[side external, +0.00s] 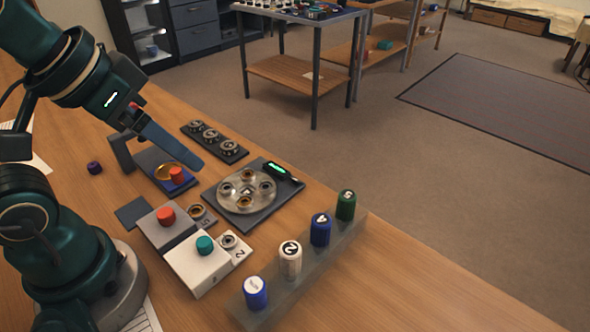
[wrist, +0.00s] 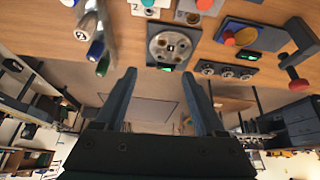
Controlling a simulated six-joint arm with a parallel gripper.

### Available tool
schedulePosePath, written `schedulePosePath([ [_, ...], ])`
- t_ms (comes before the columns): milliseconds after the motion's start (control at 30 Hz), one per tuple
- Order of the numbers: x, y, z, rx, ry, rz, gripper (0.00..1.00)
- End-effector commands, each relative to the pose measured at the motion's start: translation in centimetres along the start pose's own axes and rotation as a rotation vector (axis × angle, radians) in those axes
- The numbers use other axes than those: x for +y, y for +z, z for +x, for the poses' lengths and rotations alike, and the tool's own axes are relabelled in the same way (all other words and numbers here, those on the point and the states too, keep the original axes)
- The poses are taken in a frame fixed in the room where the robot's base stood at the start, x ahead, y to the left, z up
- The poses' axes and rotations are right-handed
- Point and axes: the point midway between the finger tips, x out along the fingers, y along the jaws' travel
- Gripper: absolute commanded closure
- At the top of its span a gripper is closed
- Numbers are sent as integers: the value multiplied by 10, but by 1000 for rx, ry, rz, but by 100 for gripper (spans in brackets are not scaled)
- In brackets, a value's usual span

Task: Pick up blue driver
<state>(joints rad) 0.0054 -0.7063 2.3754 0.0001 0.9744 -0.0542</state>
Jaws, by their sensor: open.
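A grey rack (side external: 300,290) on the table's right side holds a row of drivers. A blue driver with a marked cap (side external: 320,229) stands upright between the white one marked 2 (side external: 290,258) and the green one (side external: 346,204). Another blue driver with a white label (side external: 256,292) stands at the near end. The rack's drivers also show at the upper left of the wrist view, with a blue one (wrist: 97,48) beside the green one (wrist: 103,65). My gripper (side external: 193,158) is open and empty above the table, left of and well apart from the rack. Both fingers (wrist: 158,74) show in the wrist view.
A dark plate with a round metal disc (side external: 238,200) and rings lies between gripper and rack. Grey (side external: 164,228) and white (side external: 197,264) blocks with red and teal knobs stand nearby. A ring strip (side external: 214,141) lies behind. The table's right edge borders the floor.

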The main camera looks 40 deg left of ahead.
Motion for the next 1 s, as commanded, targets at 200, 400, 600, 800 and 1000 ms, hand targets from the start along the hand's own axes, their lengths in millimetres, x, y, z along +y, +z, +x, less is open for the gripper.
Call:
schedulePosePath([
  [200,20,-46,-6,-76,31,12,28],
  [400,50,-79,9,-173,55,55,28],
  [600,88,-96,41,-280,66,119,28],
  [800,128,-90,84,-386,65,203,28],
  [1000,152,-70,116,-465,57,276,28],
])
